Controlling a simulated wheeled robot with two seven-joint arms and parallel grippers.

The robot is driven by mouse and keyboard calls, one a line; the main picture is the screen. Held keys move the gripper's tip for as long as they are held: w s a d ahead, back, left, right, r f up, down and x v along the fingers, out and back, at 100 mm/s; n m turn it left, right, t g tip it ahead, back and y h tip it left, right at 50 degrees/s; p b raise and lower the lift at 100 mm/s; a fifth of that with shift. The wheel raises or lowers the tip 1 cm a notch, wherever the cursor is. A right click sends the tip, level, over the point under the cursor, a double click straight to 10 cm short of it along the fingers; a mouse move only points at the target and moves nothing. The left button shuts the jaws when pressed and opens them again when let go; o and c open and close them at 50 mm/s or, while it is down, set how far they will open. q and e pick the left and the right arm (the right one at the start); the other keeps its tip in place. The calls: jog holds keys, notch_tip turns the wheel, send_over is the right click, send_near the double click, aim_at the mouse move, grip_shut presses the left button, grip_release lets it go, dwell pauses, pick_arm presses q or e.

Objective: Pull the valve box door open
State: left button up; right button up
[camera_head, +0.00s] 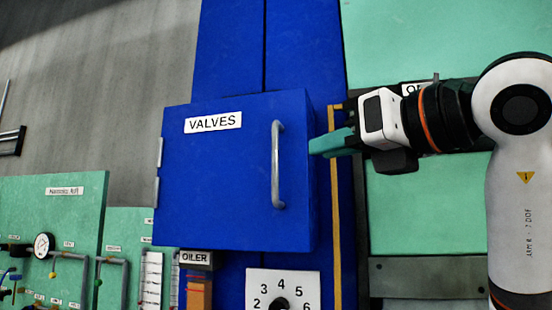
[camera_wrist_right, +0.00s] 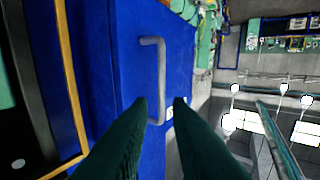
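The blue valve box (camera_head: 215,200) carries a white VALVES label (camera_head: 213,122), and its door looks shut, with hinges at its left edge. A grey upright bar handle (camera_head: 278,165) is on the door's right side. My right gripper (camera_head: 318,146) comes in from the right, just right of the handle and apart from it in the head view. In the right wrist view my right gripper (camera_wrist_right: 160,103) has its teal fingers spread, with the handle (camera_wrist_right: 160,75) ahead and its lower end showing between the fingertips. It holds nothing. My left gripper is not in view.
An OILER label (camera_head: 195,257) and a numbered dial (camera_head: 283,290) are below the box. A yellow strip (camera_head: 336,220) runs down right of it. A green panel with gauge (camera_head: 42,244) and pipes is at lower left. Grey wall is open at upper left.

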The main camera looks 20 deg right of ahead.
aim_at(278, 161)
jog(key=p+x, duration=0.4)
jog(key=x, duration=0.6)
jog(key=shift+w+a+r+p, duration=0.1)
jog(key=shift+w+a+p, duration=0.05)
jog(key=shift+w+p, duration=0.2)
jog(key=shift+w+a, duration=0.2)
jog(key=shift+w, duration=0.2)
jog(key=shift+s, duration=0.1)
grip_shut()
